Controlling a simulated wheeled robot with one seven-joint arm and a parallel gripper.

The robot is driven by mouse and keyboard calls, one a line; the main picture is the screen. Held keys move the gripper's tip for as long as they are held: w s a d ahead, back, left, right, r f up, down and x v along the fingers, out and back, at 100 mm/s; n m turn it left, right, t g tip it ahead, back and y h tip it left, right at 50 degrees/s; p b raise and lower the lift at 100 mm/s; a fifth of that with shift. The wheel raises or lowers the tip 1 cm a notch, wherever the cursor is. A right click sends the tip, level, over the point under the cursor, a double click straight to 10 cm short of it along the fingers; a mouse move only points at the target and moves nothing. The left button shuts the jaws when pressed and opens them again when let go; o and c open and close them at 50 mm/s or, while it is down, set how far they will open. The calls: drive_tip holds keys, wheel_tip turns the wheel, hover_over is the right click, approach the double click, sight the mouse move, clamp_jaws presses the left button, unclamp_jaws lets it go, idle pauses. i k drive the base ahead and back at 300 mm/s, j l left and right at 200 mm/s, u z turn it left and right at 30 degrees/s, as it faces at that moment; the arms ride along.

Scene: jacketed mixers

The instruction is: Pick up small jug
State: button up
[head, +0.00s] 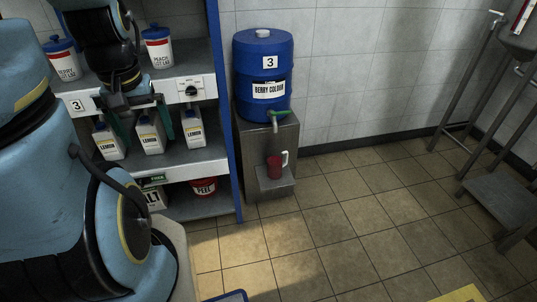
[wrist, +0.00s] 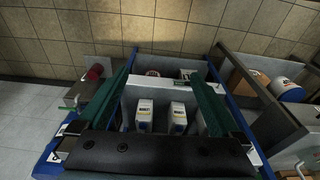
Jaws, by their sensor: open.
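The small red jug (head: 274,167) with a pale handle stands on the low ledge of a steel stand, below the green-handled tap of the blue barrel. A red shape that looks like the same jug shows at the left in the wrist view (wrist: 95,72). My gripper (head: 142,128) is in front of the shelf unit at the left, close to the white lemon containers. In the wrist view my gripper (wrist: 160,63) has its green fingers wide apart with nothing held between them. The jug is well apart from it, outside the fingers.
The blue berry colour barrel (head: 263,55) sits on the steel stand (head: 254,130). The shelf unit (head: 189,158) holds lemon containers (head: 193,128), lidded tubs (head: 157,47) and a red tub (head: 204,187). A metal frame (head: 495,190) stands at right. The tiled floor (head: 350,220) between is clear.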

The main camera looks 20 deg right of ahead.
sight(274, 157)
drive_tip(key=l+u, duration=0.1)
drive_tip(key=u, duration=0.3)
drive_tip(key=l+u, duration=0.15)
drive_tip(key=u, duration=0.25)
drive_tip(key=l+u, duration=0.1)
drive_tip(key=u, duration=0.3)
drive_tip(key=l+u, duration=0.1)
drive_tip(key=u, duration=0.3)
drive_tip(key=k+l+u, duration=0.85)
drive_tip(key=k+l, duration=0.15)
drive_tip(key=k+l+u, duration=0.2)
drive_tip(key=k+u, duration=0.2)
drive_tip(key=k, duration=0.2)
drive_tip(key=k+l, duration=0.2)
drive_tip(key=k, duration=0.35)
drive_tip(key=k+l, duration=0.15)
drive_tip(key=k, duration=0.45)
